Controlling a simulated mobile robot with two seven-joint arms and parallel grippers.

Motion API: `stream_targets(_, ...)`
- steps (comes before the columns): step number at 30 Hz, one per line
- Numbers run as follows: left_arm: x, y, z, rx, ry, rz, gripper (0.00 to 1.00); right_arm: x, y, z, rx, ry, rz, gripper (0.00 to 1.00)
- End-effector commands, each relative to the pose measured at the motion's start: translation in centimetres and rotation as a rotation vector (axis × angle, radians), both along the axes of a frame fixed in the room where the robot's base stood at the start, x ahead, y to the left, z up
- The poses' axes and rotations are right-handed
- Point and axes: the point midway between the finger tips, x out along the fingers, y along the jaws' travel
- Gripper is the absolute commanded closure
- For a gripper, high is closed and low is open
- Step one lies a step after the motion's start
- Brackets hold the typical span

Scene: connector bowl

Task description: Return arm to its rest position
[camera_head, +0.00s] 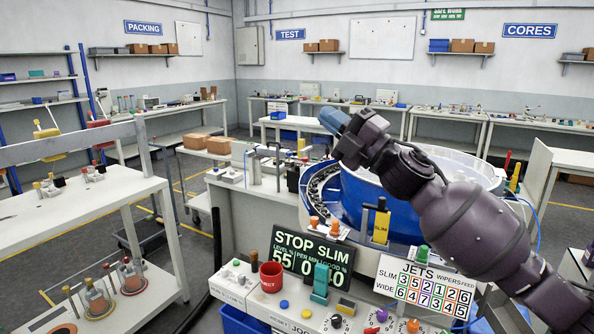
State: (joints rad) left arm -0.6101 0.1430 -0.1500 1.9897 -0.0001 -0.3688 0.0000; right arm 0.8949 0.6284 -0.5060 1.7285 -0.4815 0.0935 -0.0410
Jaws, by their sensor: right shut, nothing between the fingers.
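My right arm (470,220) comes in from the lower right and stretches up and left across the view. My right gripper (334,121) is at its far end, above the rim of the blue connector bowl (375,205). The gripper is shut and empty, and its blue end points to the upper left. The arm hides part of the bowl's right side. My left gripper is not in view.
A control desk in front carries a red cup (271,277), a "STOP SLIM" display (312,258), a "JETS" board (427,284) and several knobs. A white table (75,215) stands at left. Benches line the back walls.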

Motion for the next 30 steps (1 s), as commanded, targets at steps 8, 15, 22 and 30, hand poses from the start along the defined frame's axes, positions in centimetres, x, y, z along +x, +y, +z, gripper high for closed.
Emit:
stream_targets(8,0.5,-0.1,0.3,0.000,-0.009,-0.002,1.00,0.5,-4.7,-11.3,0.307,0.422,-0.091,1.00)
stream_targets(15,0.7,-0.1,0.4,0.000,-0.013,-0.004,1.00,-1.3,-8.8,-21.7,0.521,0.741,-0.181,1.00)
stream_targets(22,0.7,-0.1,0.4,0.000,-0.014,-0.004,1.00,-5.4,-12.4,-31.4,0.700,1.001,-0.275,1.00)
stream_targets(30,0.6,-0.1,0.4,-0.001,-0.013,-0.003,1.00,-12.6,-16.2,-41.5,0.885,1.228,-0.391,1.00)
